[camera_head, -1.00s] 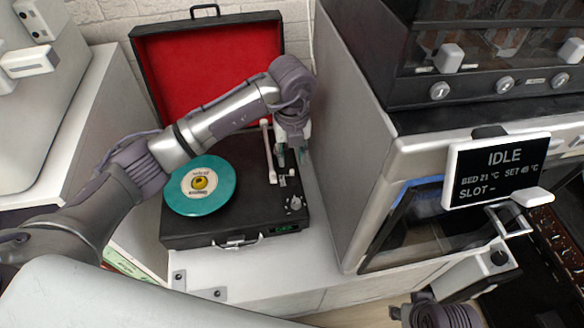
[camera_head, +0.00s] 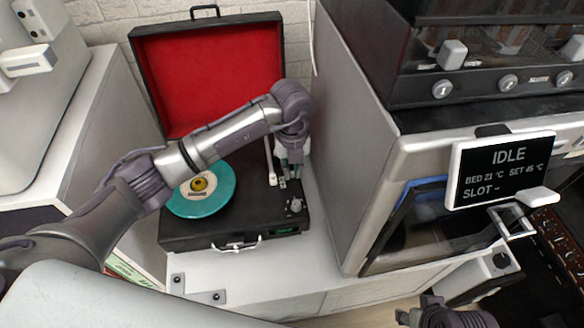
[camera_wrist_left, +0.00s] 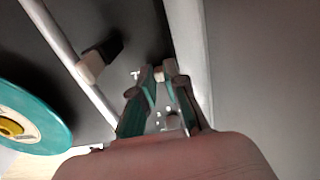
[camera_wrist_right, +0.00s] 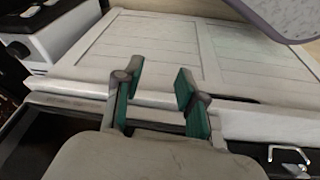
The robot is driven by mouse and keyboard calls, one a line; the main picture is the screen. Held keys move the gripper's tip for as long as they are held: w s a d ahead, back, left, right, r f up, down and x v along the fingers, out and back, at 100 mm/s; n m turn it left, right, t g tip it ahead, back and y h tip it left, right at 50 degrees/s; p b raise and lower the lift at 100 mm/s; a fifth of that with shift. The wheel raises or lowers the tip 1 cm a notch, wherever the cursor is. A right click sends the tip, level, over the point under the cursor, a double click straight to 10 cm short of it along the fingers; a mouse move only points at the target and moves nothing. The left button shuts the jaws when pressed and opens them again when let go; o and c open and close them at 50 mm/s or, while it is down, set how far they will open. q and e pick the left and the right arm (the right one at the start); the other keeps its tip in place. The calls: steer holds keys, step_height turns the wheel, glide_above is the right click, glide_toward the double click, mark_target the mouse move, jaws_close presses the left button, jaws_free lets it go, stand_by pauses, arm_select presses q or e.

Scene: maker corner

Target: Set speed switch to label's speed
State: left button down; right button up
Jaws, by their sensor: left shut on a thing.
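The record player is an open black suitcase (camera_head: 190,236) with a red-lined lid on the white counter. A teal record (camera_head: 215,196) with a cream label lies on its platter; the label's print is too small to read. The record edge also shows in the left wrist view (camera_wrist_left: 45,120). My left gripper (camera_head: 291,172) points down at the right side of the deck, beside the white tonearm. In the left wrist view its fingertips (camera_wrist_left: 159,76) are closed on a small pale piece, seemingly the speed switch (camera_wrist_left: 159,74). My right gripper (camera_wrist_right: 155,85) is open and empty.
A grey machine with a screen reading IDLE (camera_head: 505,170) stands close right of the record player. A silver knob (camera_head: 294,205) sits at the deck's front right. White cabinet doors (camera_wrist_right: 190,50) lie before the right gripper.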

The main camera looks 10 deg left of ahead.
arm_select(q)
steer(key=shift+r, duration=0.1)
arm_select(e)
steer(key=shift+r, duration=0.1)
arm_select(q)
steer(key=shift+s+d+p, duration=0.25)
steer(key=shift+s+p, duration=0.2)
steer(key=shift+s, duration=0.15)
steer(key=shift+s+d+p, duration=0.25)
steer(key=shift+s+p, duration=0.2)
steer(key=shift+s, duration=0.2)
steer(key=shift+d, duration=0.1)
arm_select(e)
steer(key=x, duration=0.6)
steer(key=shift+s+f, duration=0.3)
steer(key=shift+f, duration=0.05)
steer(key=shift+a, duration=0.1)
arm_select(q)
steer(key=c, duration=1.2)
jaws_free()
steer(key=shift+s, duration=0.1)
steer(key=shift+c, duration=0.2)
steer(key=shift+o, duration=0.2)
arm_select(e)
steer(key=shift+s, duration=0.1)
